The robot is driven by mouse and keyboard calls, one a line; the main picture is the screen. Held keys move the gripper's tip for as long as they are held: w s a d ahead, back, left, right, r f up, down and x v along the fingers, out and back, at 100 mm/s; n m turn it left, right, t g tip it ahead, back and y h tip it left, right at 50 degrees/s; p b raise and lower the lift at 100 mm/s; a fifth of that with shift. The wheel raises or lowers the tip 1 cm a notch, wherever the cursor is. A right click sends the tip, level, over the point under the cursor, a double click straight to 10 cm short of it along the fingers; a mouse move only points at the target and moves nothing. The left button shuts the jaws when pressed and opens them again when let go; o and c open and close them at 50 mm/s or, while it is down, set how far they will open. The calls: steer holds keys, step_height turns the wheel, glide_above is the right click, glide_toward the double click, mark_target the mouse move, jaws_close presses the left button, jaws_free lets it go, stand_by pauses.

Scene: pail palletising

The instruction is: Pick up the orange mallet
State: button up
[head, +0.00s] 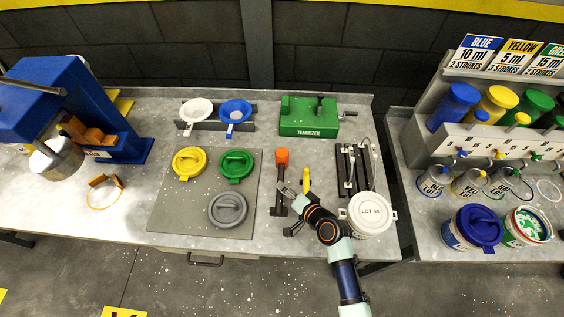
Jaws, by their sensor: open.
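The orange mallet (282,157) lies on the grey workbench (340,232), right of the grey mat. Its orange head points to the back and its dark handle runs toward the front edge. My gripper (286,210) is open, with its fingers spread and pointing left at the lower handle. One finger is near the middle of the handle and the other is near its front end. I cannot tell the gripper's height or whether it touches the handle.
A yellow-handled tool (305,180) lies just right of the mallet. A white LOT pail (370,215) stands close right of my arm. The grey mat (175,215) with yellow, green and grey lids is at left. A green box (308,125) stands behind.

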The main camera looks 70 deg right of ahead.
steer(key=x, duration=0.4)
steer(key=shift+w+d+b, duration=0.1)
steer(key=shift+d+b, duration=0.05)
steer(key=shift+b, duration=0.15)
jaws_close()
steer(key=shift+r, duration=0.1)
step_height(320, 180, up, 20)
steer(key=p, duration=0.6)
steer(key=shift+p, duration=0.3)
